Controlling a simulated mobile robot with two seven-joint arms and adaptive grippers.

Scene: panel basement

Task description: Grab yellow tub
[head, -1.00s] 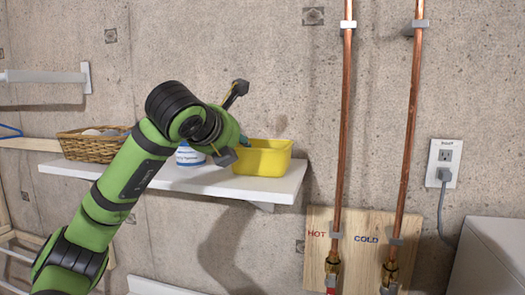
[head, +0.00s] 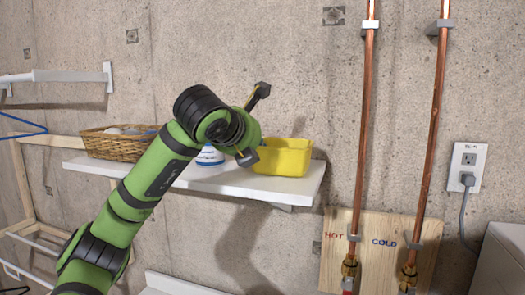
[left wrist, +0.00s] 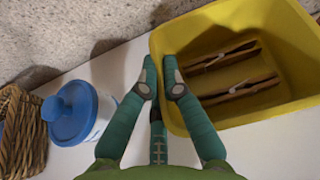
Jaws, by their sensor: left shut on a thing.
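The yellow tub (head: 283,158) stands on the right end of a white wall shelf. In the left wrist view the yellow tub (left wrist: 215,28) fills the right side, with wooden clothespins (left wrist: 238,90) inside. My left gripper (left wrist: 161,78) is shut on the tub's near left wall, one teal finger outside and one inside. In the head view my green left arm reaches to the tub's left side, and the fingers are mostly hidden behind the wrist. My right gripper is in neither view.
A white bottle with a blue cap (left wrist: 72,112) stands left of the tub, and a wicker basket (head: 112,144) further left. The white shelf (head: 290,190) ends just right of the tub. Copper pipes (head: 366,120) run up the wall further right.

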